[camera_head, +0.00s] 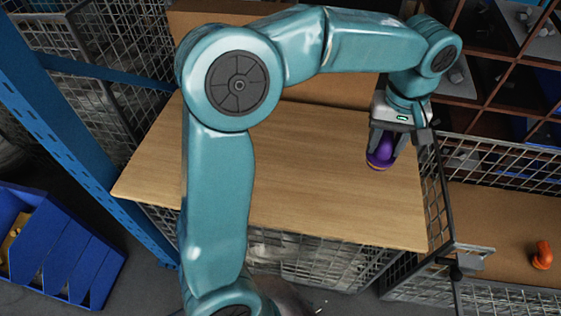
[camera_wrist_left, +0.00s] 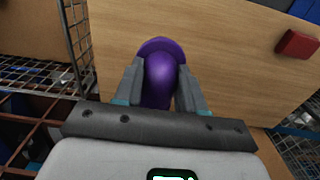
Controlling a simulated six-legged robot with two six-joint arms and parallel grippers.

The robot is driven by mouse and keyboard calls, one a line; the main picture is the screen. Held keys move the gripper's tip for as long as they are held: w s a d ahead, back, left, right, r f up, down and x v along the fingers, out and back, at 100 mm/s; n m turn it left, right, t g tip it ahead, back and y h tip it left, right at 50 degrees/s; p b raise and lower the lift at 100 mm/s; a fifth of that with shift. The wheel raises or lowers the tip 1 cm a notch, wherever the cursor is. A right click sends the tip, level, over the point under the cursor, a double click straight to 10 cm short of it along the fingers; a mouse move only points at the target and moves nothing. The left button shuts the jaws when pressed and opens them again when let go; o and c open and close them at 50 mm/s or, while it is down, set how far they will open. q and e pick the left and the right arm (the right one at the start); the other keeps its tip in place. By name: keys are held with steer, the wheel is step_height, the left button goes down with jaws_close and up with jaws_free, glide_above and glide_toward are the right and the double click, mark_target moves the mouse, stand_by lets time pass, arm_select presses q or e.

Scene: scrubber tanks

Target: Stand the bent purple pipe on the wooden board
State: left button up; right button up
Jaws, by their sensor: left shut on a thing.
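The bent purple pipe (camera_head: 381,154) is between the fingers of my left gripper (camera_head: 383,141), at the right part of the wooden board (camera_head: 310,190). In the left wrist view the pipe (camera_wrist_left: 160,75) shows a rounded purple body with a wider rim at its far end. The left gripper's fingers (camera_wrist_left: 160,90) are shut on its two sides. The board (camera_wrist_left: 225,50) lies behind the pipe in that view. I cannot tell whether the pipe's lower end touches the board. My right gripper is not in view.
Wire mesh (camera_head: 437,205) stands along the board's right edge. An orange piece (camera_head: 542,255) lies on the surface beyond it. A brown compartment shelf (camera_head: 485,85) is at the upper right. A blue bin (camera_head: 60,250) stands at the lower left. The board's middle is clear. A red block (camera_wrist_left: 297,44) shows in the wrist view.

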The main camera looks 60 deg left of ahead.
arm_select(q)
steer(key=shift+s+a+r, duration=0.1)
steer(key=shift+s+r, duration=0.05)
steer(key=shift+f+b, duration=1.05)
steer(key=shift+f, duration=9.05)
steer(key=shift+f, duration=0.15)
steer(key=o, duration=1.1)
